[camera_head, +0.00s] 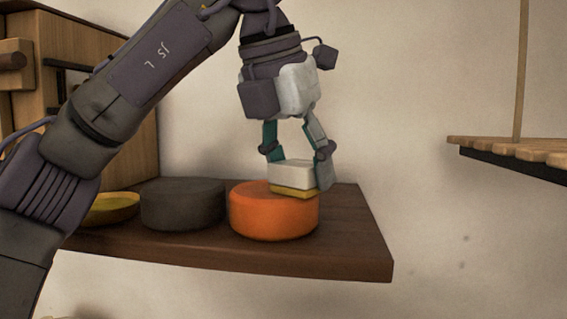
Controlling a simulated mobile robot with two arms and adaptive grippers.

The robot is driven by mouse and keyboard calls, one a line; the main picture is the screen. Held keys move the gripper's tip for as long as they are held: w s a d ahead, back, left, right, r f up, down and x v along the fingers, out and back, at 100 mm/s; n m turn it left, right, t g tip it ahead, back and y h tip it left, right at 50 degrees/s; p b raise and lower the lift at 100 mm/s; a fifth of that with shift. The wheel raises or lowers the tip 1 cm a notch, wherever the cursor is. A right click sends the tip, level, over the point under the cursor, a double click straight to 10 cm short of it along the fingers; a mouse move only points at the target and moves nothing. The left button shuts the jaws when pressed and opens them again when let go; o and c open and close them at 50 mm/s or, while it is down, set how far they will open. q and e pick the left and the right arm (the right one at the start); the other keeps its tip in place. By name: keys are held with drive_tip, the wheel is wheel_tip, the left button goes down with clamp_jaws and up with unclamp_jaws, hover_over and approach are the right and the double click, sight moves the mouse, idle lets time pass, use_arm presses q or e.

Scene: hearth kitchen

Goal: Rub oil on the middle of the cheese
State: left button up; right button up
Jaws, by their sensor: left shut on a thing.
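My left gripper (297,161) points down and is shut on a block (292,173), white on top with a yellow layer below. The block is over the top of an orange cheese wheel (273,217), a little right of its middle, and its yellow underside appears to touch the cheese. A dark grey wheel (183,206) stands just left of the orange one. A shallow yellow dish (110,208) sits further left, partly hidden by my left arm; I cannot tell what it holds. My right gripper is not in view.
Everything stands on a dark wooden shelf (345,238), whose front and right edges are open. A wooden cabinet (140,145) is at the left behind my arm. A slatted hanging shelf (515,150) is at the right. The shelf right of the cheese is clear.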

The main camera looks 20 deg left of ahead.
sight(257, 182)
use_arm(q)
drive_tip(key=shift+d+f, duration=0.15)
drive_tip(key=shift+w+a+p, duration=0.2)
drive_tip(key=shift+a+p, duration=0.2)
drive_tip(key=shift+a, duration=0.95)
drive_tip(key=shift+w+a+p, duration=0.15)
drive_tip(key=shift+a+p, duration=0.2)
drive_tip(key=shift+a, duration=0.95)
drive_tip(key=shift+w+a, duration=0.25)
drive_tip(key=shift+a, duration=1.05)
drive_tip(key=shift+s+d+r, duration=0.1)
drive_tip(key=shift+s+d, duration=0.05)
drive_tip(key=shift+d, duration=0.9)
drive_tip(key=shift+s+d+r, duration=0.1)
drive_tip(key=shift+s+d, duration=0.05)
drive_tip(key=shift+d, duration=0.9)
drive_tip(key=shift+s+d+f, duration=0.1)
drive_tip(key=shift+s+d, duration=0.05)
drive_tip(key=shift+d, duration=0.8)
drive_tip(key=shift+s+d, duration=0.1)
drive_tip(key=shift+d, duration=0.8)
drive_tip(key=shift+w+a, duration=0.2)
drive_tip(key=shift+a, duration=1.15)
drive_tip(key=shift+w+a, duration=0.15)
drive_tip(key=shift+a, duration=1.15)
drive_tip(key=shift+w+a, duration=0.2)
drive_tip(key=shift+a, duration=1.15)
drive_tip(key=shift+d, duration=0.1)
